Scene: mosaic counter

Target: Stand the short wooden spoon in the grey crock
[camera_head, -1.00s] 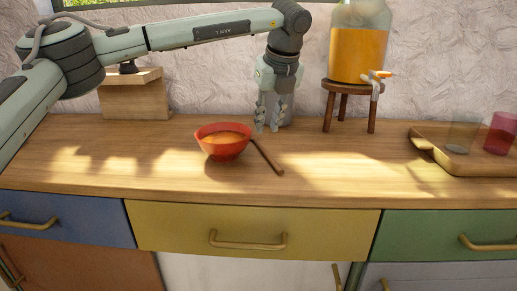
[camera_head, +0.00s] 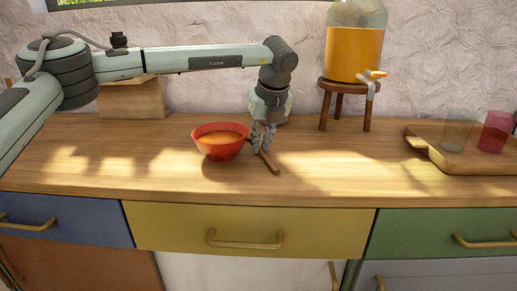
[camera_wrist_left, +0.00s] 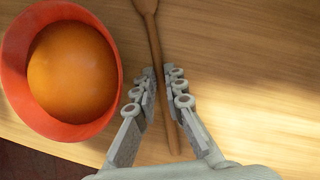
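The short wooden spoon (camera_head: 269,163) lies on the counter just right of the red bowl; in the left wrist view its handle (camera_wrist_left: 158,50) runs between my fingers, with the wider end at the top edge. My left gripper (camera_head: 264,143) is low over the spoon, pointing down. In the left wrist view its fingers (camera_wrist_left: 160,76) stand apart, one on each side of the handle, very near it. I cannot see firm contact. My right gripper is out of view.
The red bowl (camera_head: 221,151) with orange contents is close left of my fingers. A juice dispenser (camera_head: 354,52) on a wooden stand (camera_head: 345,86) is behind right. A wooden tray (camera_head: 425,147) with two glasses is at right, a wooden block (camera_head: 132,99) at back left. The front-right counter is clear.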

